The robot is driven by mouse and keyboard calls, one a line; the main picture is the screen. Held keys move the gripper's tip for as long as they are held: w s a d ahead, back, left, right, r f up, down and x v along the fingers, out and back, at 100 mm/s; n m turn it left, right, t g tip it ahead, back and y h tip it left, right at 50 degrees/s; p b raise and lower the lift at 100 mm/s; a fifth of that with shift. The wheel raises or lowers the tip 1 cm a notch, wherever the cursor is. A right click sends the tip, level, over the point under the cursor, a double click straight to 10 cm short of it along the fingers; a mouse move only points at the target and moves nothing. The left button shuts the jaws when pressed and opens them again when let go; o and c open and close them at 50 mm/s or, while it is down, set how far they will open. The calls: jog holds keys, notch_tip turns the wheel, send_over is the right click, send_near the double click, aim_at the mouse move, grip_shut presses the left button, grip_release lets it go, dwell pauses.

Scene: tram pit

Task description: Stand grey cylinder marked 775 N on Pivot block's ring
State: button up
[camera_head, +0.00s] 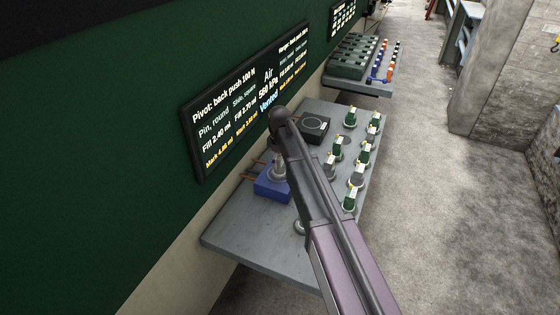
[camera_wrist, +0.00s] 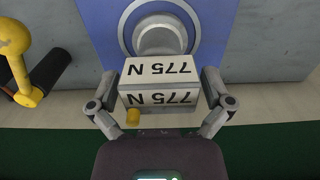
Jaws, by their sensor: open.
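The grey cylinder marked 775 N (camera_wrist: 160,68) shows its label upside down in the wrist view. My gripper (camera_wrist: 160,84) is open, with one finger on each side of the label and visible gaps beside it. The cylinder's round grey base (camera_wrist: 160,38) is over the pale ring (camera_wrist: 126,30) on the blue block (camera_wrist: 95,18); I cannot tell if it bears on it. In the head view the blue block (camera_head: 270,186) sits at the wall side of the grey table, partly behind my arm. No name shows on the block.
A black block with a ring (camera_head: 315,128) stands farther back on the table (camera_head: 240,232). Several green and grey cylinders (camera_head: 349,199) stand along the right side. A wall screen (camera_head: 245,95) hangs close by. A yellow knob (camera_wrist: 14,38) and dark bar show left in the wrist view.

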jog(key=shift+r, duration=0.2)
notch_tip(320, 180, up, 12)
jog(key=p, duration=1.2)
jog(key=shift+f, duration=0.1)
dwell(0.6)
jog(key=s+d+m, duration=1.4)
jog(key=s+d, duration=0.9)
jog(key=s, duration=0.2)
jog(key=shift+s+d, duration=0.15)
jog(key=shift+s, duration=0.25)
